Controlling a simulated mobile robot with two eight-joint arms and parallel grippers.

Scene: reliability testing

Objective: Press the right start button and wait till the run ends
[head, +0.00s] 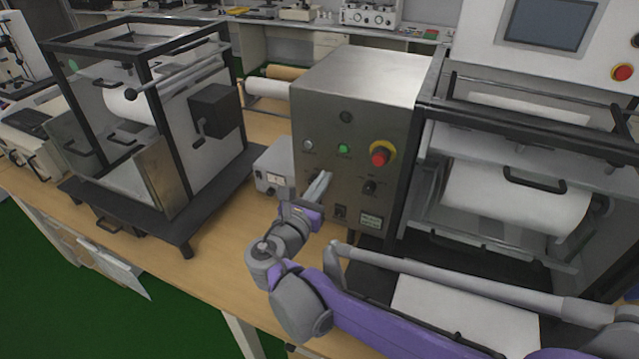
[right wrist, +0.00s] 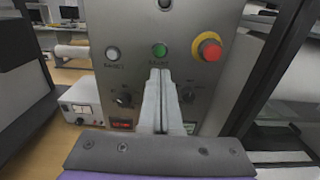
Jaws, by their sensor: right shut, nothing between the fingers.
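A grey metal control box (head: 315,92) stands on the bench. Its front carries a green button (head: 344,149), which also shows in the right wrist view (right wrist: 159,50) with a small label below it. A white button (head: 308,145) is to its left and a red mushroom button on a yellow collar (head: 380,155) to its right. My right gripper (head: 325,176) is shut and empty, in front of the panel and below the green button. In the right wrist view its fingertips (right wrist: 160,73) appear just under the green button, apart from it in the picture. My left gripper is out of view.
A framed roller machine (head: 515,195) is close on the right, another framed machine (head: 160,95) on the left.

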